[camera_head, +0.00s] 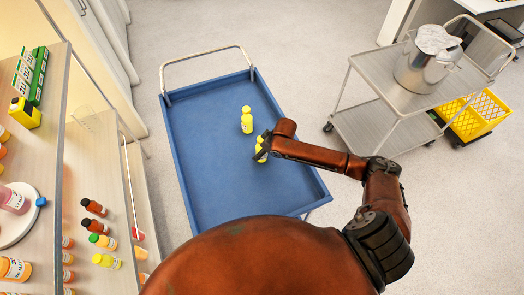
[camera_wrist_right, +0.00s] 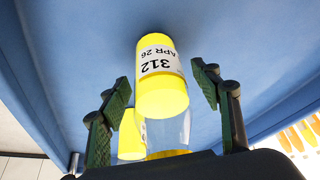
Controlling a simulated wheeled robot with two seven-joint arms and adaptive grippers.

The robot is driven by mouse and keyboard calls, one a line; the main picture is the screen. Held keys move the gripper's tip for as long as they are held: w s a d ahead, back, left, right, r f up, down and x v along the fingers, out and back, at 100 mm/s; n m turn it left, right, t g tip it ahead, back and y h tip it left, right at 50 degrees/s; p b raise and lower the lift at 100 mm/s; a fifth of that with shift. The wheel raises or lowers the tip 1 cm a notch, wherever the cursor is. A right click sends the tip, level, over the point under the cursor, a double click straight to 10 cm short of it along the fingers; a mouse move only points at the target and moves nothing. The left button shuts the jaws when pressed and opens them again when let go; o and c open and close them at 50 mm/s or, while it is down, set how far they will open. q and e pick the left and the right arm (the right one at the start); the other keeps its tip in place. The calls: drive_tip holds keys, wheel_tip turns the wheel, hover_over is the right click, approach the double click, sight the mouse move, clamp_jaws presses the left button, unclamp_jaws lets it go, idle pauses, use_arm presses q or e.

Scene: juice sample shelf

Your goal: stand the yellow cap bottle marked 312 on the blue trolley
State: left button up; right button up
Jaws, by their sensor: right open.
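The yellow cap bottle marked 312 (camera_wrist_right: 160,98) is between the fingers of my right gripper (camera_wrist_right: 165,90) in the right wrist view. Its label reads 312, APR 26, upside down in the picture. Both fingers are spread, with a gap on each side of the bottle. In the head view the bottle (camera_head: 260,156) shows on the blue trolley (camera_head: 205,160), partly hidden by my right gripper (camera_head: 262,143). It looks upright. My left gripper is not in view.
Another yellow bottle (camera_head: 247,121) stands on the trolley just behind; a yellow bottle (camera_wrist_right: 130,138) also shows in the wrist view. Shelves with several bottles are at left. A grey cart (camera_head: 375,130) with a metal pot (camera_head: 428,62) is at right. The trolley's left side is clear.

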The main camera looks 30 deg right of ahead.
drive_tip(key=v, duration=1.2)
